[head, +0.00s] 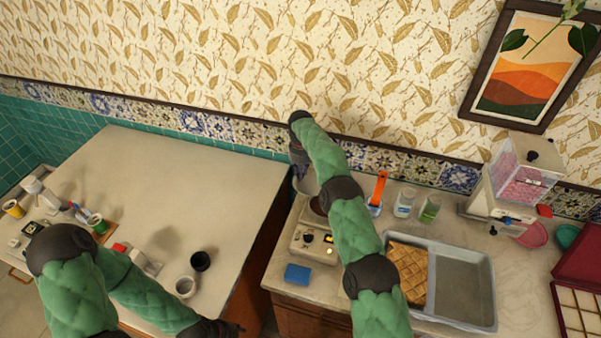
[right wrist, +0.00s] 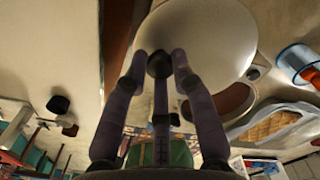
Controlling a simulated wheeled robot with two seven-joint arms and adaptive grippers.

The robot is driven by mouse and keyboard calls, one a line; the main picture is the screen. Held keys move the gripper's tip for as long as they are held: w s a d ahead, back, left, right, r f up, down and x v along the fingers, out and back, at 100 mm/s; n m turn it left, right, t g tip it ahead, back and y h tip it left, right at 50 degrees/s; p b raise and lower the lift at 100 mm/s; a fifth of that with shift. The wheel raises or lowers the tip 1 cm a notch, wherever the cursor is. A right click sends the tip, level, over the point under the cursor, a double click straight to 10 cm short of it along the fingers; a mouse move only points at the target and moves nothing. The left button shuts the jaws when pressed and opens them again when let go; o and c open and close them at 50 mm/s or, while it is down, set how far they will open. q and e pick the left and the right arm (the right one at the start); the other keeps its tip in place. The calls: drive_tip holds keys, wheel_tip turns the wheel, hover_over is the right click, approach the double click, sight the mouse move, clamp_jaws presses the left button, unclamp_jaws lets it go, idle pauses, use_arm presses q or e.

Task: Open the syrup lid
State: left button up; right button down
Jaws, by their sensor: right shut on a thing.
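In the right wrist view the fingers of my right gripper (right wrist: 160,62) are closed around a dark knob (right wrist: 158,66) on a large, round, cream lid (right wrist: 205,30). A brown round opening (right wrist: 222,100) shows beside the lid's lower right edge, partly covered by it. In the head view my right gripper (head: 300,166) is mostly behind my arm, with part of the pale lid (head: 308,184) below it. The syrup warmer (head: 314,246), with knobs on its front, stands below, and my forearm hides much of it. My left gripper (head: 232,328) is low in the head view, its fingers unclear.
A blue sponge (head: 297,274) lies in front of the warmer. An orange-handled tool (head: 379,188), glasses (head: 404,203) and a tray (head: 465,286) with a waffle (head: 411,271) stand to the right. A gap separates the left counter (head: 205,190) from this one.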

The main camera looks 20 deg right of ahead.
idle(0.3)
drive_tip(key=c, duration=1)
unclamp_jaws()
drive_tip(key=shift+r, duration=0.1)
drive_tip(key=shift+r, duration=3.7)
